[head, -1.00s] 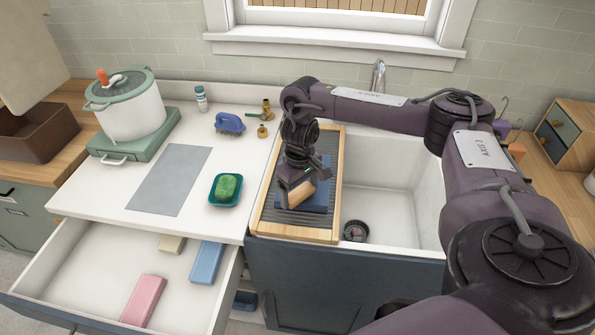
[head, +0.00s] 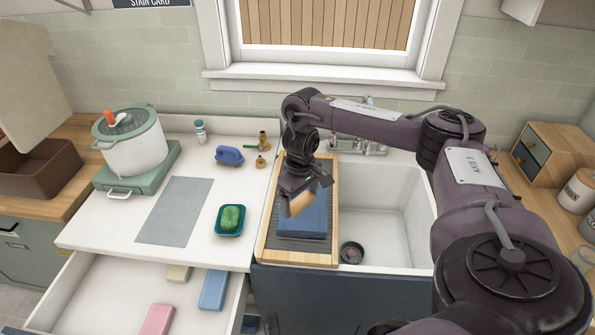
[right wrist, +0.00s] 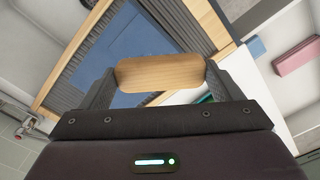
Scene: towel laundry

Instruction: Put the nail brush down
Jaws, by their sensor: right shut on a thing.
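My right gripper (head: 299,201) is shut on the nail brush, a light wooden block (head: 304,206). It holds the brush over the blue folded cloth (head: 303,222) on the wood-framed ridged draining board (head: 262,253). In the right wrist view the brush (right wrist: 160,72) sits between the two fingers, with the blue cloth (right wrist: 130,45) beyond it. Its underside and any bristles are hidden, and I cannot tell exactly how far it is above the cloth. My left gripper is not in view.
The white sink (head: 385,215) is right of the board. Left on the counter are a green soap dish (head: 230,232), grey mat (head: 175,211), blue scrub brush (head: 229,154) and pot (head: 133,145). The open drawer (head: 120,295) holds colored blocks.

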